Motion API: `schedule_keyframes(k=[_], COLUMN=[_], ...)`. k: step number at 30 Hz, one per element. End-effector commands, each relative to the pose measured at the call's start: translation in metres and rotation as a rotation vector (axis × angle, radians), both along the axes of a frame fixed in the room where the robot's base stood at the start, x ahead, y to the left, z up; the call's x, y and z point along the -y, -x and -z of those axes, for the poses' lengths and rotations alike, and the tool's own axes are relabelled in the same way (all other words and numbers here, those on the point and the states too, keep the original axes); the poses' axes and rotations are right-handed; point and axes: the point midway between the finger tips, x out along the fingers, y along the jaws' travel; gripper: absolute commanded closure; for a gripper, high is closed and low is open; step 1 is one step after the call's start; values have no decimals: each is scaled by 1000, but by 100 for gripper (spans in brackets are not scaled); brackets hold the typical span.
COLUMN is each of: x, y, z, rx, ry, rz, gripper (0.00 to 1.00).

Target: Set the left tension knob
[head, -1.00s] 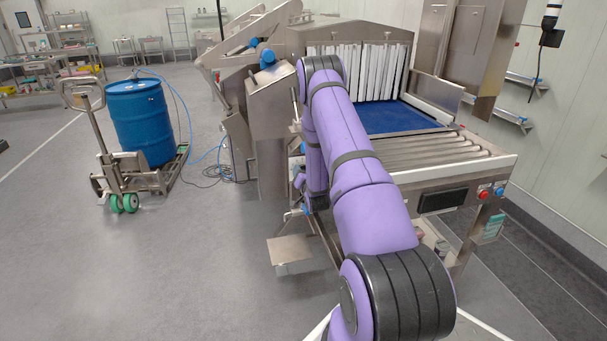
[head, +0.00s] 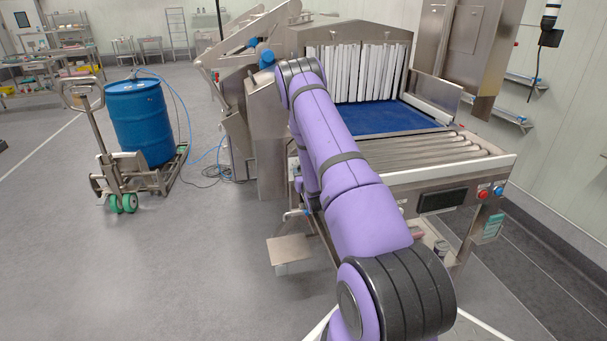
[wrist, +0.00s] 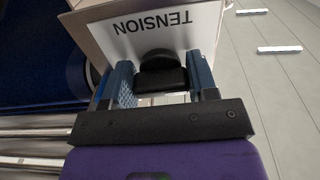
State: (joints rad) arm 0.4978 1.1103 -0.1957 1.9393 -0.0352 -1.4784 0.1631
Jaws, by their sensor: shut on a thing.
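In the wrist view a black tension knob (wrist: 161,76) sticks out below a pale plate (wrist: 150,35) lettered TENSION, which appears upside down. My gripper (wrist: 163,82) has its two blue-padded fingers on either side of the knob and is shut on it. The knob's pointer or setting cannot be read. Only this one knob shows, and no left or right mark is visible. In the head view my purple arm hides the gripper and the knob.
The conveyor tunnel has white strip curtains (head: 360,72), a blue belt (head: 385,118) and steel rollers (head: 415,152). A steel step (head: 289,249) stands low by its left side. A blue drum (head: 139,120) sits on a lift truck at left. Open floor lies between.

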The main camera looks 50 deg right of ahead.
Motion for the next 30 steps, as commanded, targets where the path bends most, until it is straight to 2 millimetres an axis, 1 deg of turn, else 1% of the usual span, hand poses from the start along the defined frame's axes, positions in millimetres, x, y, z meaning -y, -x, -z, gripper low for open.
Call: schedule_keyframes(k=[7, 8, 9, 11, 18, 22, 26, 30], x=[-1, -1, -1, -1, 0, -3, -11, -25], y=[1, 1, 1, 1, 0, 4, 18, 41], z=[2, 2, 2, 2, 1, 1, 1, 2], rx=[-5, -5, -5, -4, -3, -3, -3, -4], ry=[-3, -3, -3, -3, -2, -2, -2, -3], rz=[0, 0, 0, 0, 0, 0, 0, 1], gripper=[70, 45, 35, 22, 21, 21, 21, 21])
